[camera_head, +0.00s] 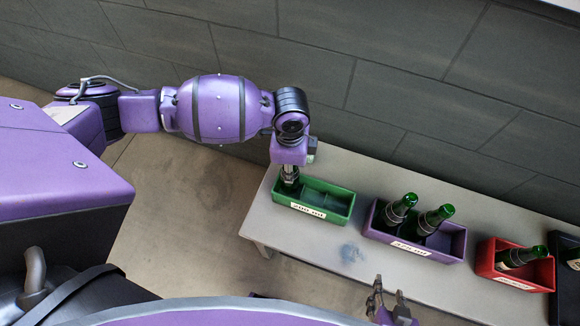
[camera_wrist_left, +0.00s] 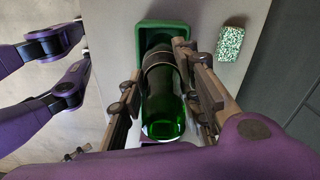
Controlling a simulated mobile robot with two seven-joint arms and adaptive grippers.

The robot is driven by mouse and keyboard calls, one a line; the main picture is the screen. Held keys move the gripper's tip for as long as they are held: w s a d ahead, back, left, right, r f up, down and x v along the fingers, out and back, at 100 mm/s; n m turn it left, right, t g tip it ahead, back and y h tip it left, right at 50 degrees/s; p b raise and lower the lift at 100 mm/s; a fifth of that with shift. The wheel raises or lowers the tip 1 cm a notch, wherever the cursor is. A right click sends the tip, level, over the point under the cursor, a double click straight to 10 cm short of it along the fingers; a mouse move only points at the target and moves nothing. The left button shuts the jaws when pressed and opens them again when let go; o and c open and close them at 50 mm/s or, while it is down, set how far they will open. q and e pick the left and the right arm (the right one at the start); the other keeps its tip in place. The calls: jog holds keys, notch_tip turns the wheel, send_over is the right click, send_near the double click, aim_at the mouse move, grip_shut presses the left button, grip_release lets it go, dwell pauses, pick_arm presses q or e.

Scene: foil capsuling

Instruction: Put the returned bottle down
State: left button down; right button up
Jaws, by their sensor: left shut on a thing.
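My left gripper (camera_head: 289,172) points down at the left end of the green crate (camera_head: 335,217) on the table. In the left wrist view its fingers (camera_wrist_left: 160,62) are shut on a green glass bottle (camera_wrist_left: 163,115) with a dark band. The bottle's far end reaches into the green crate (camera_wrist_left: 146,32); whether it touches the floor is hidden. In the head view the bottle is mostly hidden by the gripper. The rest of that crate looks empty. My right gripper (camera_head: 388,300) is open and empty, low in front of the table.
A purple crate (camera_head: 455,243) with two green bottles, a red crate (camera_head: 544,273) with one bottle and a dark crate at the right edge stand along the table (camera_head: 300,245). A speckled block (camera_wrist_left: 231,43) lies beside the green crate. A tiled wall runs behind.

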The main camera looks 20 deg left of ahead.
pick_arm(q)
jog(key=shift+f, duration=2.25)
jog(key=shift+f, duration=0.15)
jog(key=c, duration=1.3)
grip_release()
notch_tip(320, 180, up, 12)
jog(key=shift+r+p, duration=0.15)
jog(key=shift+p, duration=0.35)
